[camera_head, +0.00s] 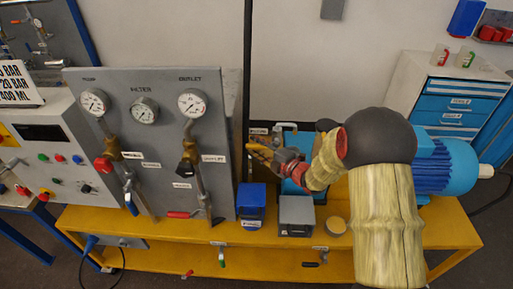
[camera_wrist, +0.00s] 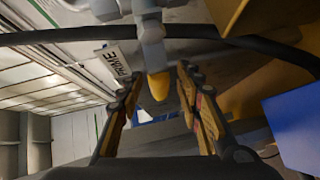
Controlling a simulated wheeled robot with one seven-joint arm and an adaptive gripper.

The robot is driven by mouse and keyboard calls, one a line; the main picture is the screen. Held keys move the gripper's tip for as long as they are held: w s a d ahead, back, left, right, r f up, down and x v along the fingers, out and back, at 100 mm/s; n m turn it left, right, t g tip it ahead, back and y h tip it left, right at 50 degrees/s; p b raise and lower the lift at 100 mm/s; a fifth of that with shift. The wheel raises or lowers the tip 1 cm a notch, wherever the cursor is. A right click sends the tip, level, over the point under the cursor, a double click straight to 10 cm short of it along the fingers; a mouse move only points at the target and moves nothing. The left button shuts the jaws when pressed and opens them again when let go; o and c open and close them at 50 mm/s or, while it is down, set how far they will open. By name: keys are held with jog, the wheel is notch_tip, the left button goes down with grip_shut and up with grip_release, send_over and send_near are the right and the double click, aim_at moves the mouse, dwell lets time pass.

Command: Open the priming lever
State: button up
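The priming lever (camera_wrist: 152,40) shows in the wrist view as a grey arm with a yellow rounded tip (camera_wrist: 157,86), beside a white label (camera_wrist: 113,60) that reads PRIME. My gripper (camera_wrist: 160,78) is open, with a finger on each side of the yellow tip in the picture. I see no finger clearly touching it, and its exact depth between the fingers is hard to tell. In the head view my gripper (camera_head: 257,150) is in front of a small white label (camera_head: 258,131), right of the grey gauge panel. The lever is not clear there.
The grey panel (camera_head: 145,188) with gauges and valves stands left of my gripper. A dark vertical pole (camera_head: 247,60) rises close by. A blue motor (camera_head: 445,168) lies right.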

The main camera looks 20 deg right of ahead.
jog(key=shift+c, duration=0.3)
grip_shut()
dwell(0.6)
